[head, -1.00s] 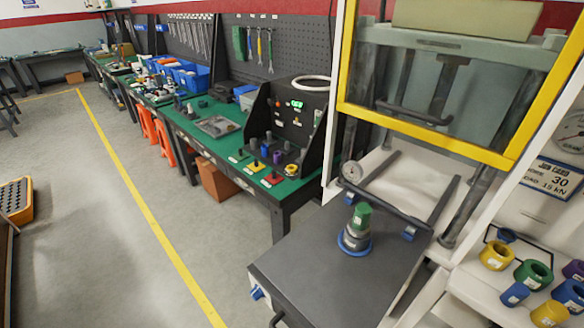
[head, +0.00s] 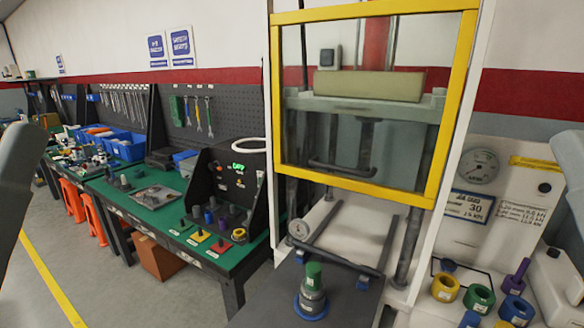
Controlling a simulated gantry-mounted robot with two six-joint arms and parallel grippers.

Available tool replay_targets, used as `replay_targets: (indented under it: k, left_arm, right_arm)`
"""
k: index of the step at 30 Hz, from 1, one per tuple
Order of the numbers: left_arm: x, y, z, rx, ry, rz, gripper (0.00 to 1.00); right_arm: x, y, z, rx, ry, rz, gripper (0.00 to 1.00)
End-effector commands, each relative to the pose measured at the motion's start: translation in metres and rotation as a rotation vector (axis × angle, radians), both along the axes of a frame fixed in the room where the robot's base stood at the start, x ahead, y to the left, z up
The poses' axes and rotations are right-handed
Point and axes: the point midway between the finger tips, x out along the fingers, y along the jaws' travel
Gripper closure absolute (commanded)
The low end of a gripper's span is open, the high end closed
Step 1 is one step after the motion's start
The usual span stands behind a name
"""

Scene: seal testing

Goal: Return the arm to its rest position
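A grey rounded shape at the left edge and another at the right edge of the head view look like parts of my arms. Neither of my grippers shows. A stepped grey metal piece with a green top (head: 313,290) stands upright on a blue ring (head: 311,307) on the dark plate (head: 262,311) in front of the press. Nothing of mine is seen touching it.
The white press frame has a yellow-edged clear guard (head: 375,190), raised above the rails. A green bench (head: 150,220) with tools and a black test box (head: 225,185) stands left. Coloured rings, such as a green one (head: 479,297), lie right. Open floor shows at lower left.

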Motion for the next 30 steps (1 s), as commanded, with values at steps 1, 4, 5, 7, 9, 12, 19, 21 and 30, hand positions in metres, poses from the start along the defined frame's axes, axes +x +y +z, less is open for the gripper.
replay_targets:
  k: [1, 4, 5, 7, 9, 12, 19, 21, 30]
  left_arm:
    - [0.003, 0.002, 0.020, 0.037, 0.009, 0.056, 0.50]
    - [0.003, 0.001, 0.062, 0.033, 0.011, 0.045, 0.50]
    - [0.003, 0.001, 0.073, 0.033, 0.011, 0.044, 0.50]
    - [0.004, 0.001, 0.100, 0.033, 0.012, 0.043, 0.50]
    - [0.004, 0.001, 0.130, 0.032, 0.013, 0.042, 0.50]
    - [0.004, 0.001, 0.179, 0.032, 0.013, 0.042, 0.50]
    - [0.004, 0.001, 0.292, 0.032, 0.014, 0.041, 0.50]
    - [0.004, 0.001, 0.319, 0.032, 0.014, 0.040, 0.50]
    - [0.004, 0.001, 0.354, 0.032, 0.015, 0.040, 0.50]
  right_arm:
    - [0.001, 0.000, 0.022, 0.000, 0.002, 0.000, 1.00]
    - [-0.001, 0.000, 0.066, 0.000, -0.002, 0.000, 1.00]
    - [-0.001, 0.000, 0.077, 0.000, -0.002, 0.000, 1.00]
    - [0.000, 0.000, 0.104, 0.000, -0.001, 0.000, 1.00]
    - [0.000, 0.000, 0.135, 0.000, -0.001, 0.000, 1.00]
    - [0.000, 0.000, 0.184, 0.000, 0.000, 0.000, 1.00]
    - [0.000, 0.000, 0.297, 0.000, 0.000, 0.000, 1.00]
    - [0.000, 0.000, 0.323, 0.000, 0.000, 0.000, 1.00]
    - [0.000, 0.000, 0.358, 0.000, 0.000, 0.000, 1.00]
